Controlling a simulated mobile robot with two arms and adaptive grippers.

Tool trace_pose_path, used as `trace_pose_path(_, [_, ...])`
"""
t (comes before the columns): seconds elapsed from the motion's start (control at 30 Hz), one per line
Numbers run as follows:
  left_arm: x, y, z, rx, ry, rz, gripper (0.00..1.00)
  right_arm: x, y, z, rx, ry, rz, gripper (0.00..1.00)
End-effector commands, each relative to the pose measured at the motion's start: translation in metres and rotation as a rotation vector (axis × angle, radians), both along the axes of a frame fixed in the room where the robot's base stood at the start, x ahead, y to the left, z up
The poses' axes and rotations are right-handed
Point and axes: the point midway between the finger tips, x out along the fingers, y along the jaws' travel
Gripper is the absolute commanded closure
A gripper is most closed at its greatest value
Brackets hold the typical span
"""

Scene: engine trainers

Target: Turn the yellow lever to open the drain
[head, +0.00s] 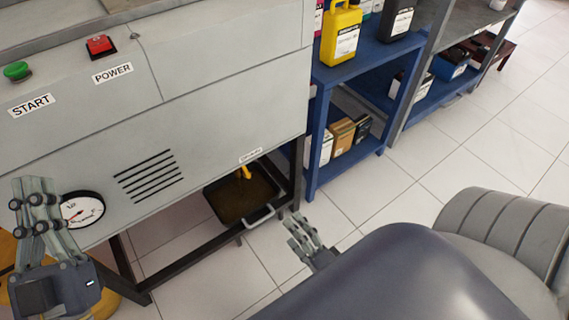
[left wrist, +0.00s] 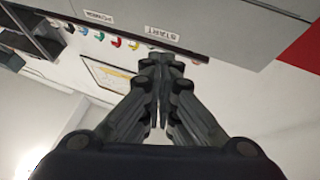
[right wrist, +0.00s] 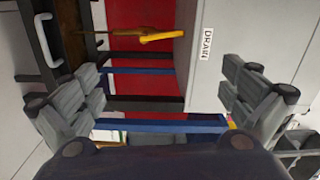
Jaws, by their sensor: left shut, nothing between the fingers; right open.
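The yellow lever (head: 244,172) sits under the lower edge of the grey machine, just below a small label, above a dark drain tray (head: 211,200) holding brownish liquid. In the right wrist view the lever (right wrist: 160,37) lies sideways beside the DRAIN label (right wrist: 206,44). My right gripper (head: 296,228) is open and empty, to the right of and below the tray in the head view; in its wrist view the lever shows beyond the fingers, apart from them. My left gripper (head: 36,190) is shut and empty in front of the machine at the left; its closed fingers (left wrist: 160,62) show in the left wrist view.
The machine (head: 230,90) carries a green START button (head: 16,71), a red POWER switch (head: 100,46) and a gauge (head: 82,209). A dark frame bar runs along its lower front. A blue shelf (head: 354,158) with bottles stands to the right. Tiled floor (head: 430,185) is clear.

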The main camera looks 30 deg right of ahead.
Motion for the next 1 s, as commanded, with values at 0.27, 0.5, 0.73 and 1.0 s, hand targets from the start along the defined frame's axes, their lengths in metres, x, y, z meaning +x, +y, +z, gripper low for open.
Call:
trace_pose_path(0.27, [0.0,0.0,0.0,0.0,0.0,0.0,1.0,-0.005,0.0,0.0,0.0,-0.001,0.0,0.0])
trace_pose_path(0.5, [-0.002,0.0,0.002,-0.005,-0.017,-0.001,1.0,-0.001,0.003,0.001,-0.063,-0.013,0.018,0.36])
trace_pose_path(0.73, [-0.02,0.002,0.02,-0.047,-0.16,-0.009,1.0,0.026,0.032,0.01,-0.608,-0.124,0.136,0.88])
trace_pose_path(1.0, [-0.055,0.007,0.044,-0.113,-0.381,-0.021,1.0,0.062,0.061,0.014,-1.493,-0.333,0.222,1.0])
